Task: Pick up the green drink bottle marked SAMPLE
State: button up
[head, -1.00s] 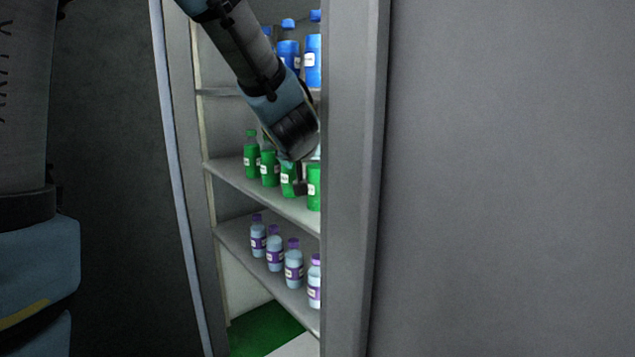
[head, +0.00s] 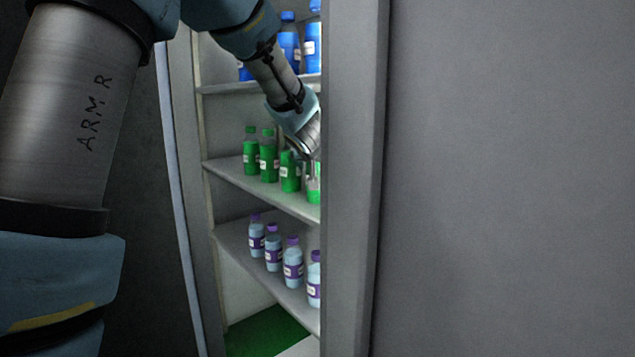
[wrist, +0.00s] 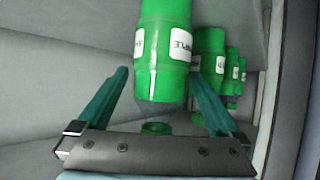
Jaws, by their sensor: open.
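The green bottle marked SAMPLE (wrist: 164,45) is in the upper middle of the wrist view, with part of its white label showing. In the head view, the front green bottle (head: 314,193) is at the right end of the middle shelf, partly hidden by my gripper (head: 311,166) and the cabinet edge. In the wrist view my gripper (wrist: 158,74) is open, with one finger on each side of the SAMPLE bottle. A gap shows on the left; the right finger is close to the bottle. A small green round part, seemingly its cap, lies between the fingers.
Several other green bottles (wrist: 209,42) stand in a row right of the SAMPLE bottle in the wrist view. Blue bottles (head: 289,42) stand on the shelf above, purple-labelled bottles (head: 274,248) below. The grey cabinet side (head: 352,180) stands close right of my gripper.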

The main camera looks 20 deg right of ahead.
jog(key=shift+w, duration=0.1)
jog(key=shift+c, duration=0.2)
jog(key=shift+r, duration=0.1)
grip_shut()
dwell(0.4)
